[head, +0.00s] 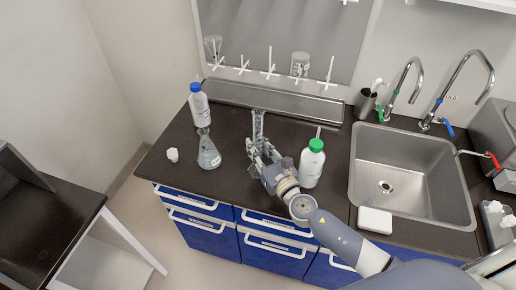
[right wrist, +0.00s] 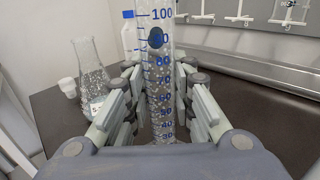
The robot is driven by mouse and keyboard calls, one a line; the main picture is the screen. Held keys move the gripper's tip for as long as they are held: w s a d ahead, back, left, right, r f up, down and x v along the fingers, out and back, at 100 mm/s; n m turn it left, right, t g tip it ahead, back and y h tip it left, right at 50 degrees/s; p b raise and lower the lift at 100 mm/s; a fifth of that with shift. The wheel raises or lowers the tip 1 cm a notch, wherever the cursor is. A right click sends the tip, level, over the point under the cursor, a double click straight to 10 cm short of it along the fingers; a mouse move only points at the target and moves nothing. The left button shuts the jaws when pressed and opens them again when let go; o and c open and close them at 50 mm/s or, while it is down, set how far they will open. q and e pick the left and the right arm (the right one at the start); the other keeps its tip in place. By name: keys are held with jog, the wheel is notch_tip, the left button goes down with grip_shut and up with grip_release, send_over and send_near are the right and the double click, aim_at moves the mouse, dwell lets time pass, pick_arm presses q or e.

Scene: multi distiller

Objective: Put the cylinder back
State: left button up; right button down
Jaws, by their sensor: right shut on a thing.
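The clear graduated cylinder (head: 258,127) with blue markings stands over the dark counter, in front of the metal trough. It also shows in the right wrist view (right wrist: 160,98), roughly upright between the fingers. My right gripper (head: 259,157) is shut on it around its middle. The cylinder's base is hidden, so I cannot tell whether it touches the counter. My left gripper is not in view.
A conical flask (head: 208,153), a blue-capped bottle (head: 199,108) and a small white cup (head: 172,155) stand left. A green-capped bottle (head: 312,166) stands close on the right, before the sink (head: 425,180). A pegged drying rack (head: 271,72) hangs behind.

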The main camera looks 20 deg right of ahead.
jog(key=shift+f, duration=0.2)
jog(key=c, duration=1.4)
grip_release()
jog(key=shift+r, duration=0.1)
jog(key=shift+o, duration=0.2)
jog(key=shift+r, duration=0.2)
jog(key=s+d+b, duration=0.2)
jog(key=s+b, duration=0.1)
jog(key=s, duration=0.9)
jog(key=shift+d, duration=0.15)
